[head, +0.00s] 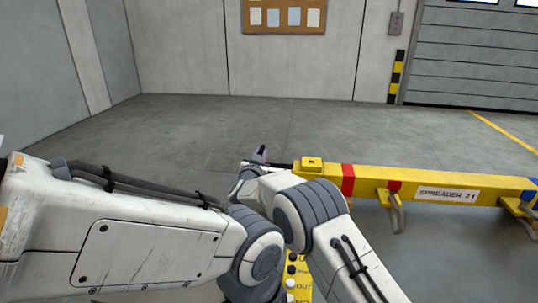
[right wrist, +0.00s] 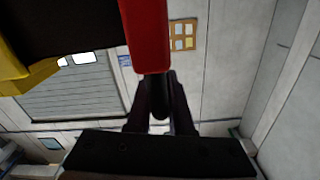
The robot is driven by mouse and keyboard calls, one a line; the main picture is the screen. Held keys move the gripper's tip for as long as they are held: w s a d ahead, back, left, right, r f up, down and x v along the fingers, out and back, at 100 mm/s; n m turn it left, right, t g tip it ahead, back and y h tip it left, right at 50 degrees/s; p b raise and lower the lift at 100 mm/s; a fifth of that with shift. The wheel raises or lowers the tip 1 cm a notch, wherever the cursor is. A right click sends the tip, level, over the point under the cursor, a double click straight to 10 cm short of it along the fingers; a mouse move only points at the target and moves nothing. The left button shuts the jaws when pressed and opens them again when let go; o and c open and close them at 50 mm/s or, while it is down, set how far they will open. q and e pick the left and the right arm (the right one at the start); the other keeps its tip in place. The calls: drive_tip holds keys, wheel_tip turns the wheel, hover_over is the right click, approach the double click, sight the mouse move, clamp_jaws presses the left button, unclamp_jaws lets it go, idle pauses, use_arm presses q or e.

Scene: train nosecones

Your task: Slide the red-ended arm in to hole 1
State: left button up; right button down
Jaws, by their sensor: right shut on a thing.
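My right gripper (right wrist: 160,95) is shut on that dark part, one finger on each side. Hole 1 cannot be made out. My left gripper does not show.
Hooks (head: 397,212) hang under the beam. A yellow part with dark and white knobs (head: 291,268) is partly hidden behind my arms. The grey floor (head: 200,125) behind is clear up to the wall, with a notice board (head: 284,17).

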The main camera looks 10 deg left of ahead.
drive_tip(key=shift+d+f, duration=0.15)
drive_tip(key=shift+d, duration=0.1)
drive_tip(key=c, duration=1)
unclamp_jaws()
drive_tip(key=shift+c, duration=0.2)
drive_tip(key=shift+o, duration=1)
drive_tip(key=shift+d, duration=0.15)
drive_tip(key=shift+a, duration=0.2)
drive_tip(key=r, duration=0.4)
drive_tip(key=shift+d+r, duration=0.2)
drive_tip(key=shift+r, duration=0.2)
drive_tip(key=s+d+r+b, duration=0.2)
drive_tip(key=s+d+r, duration=0.2)
drive_tip(key=d, duration=0.6)
drive_tip(key=shift+s+d+r, duration=0.2)
drive_tip(key=shift+r, duration=1)
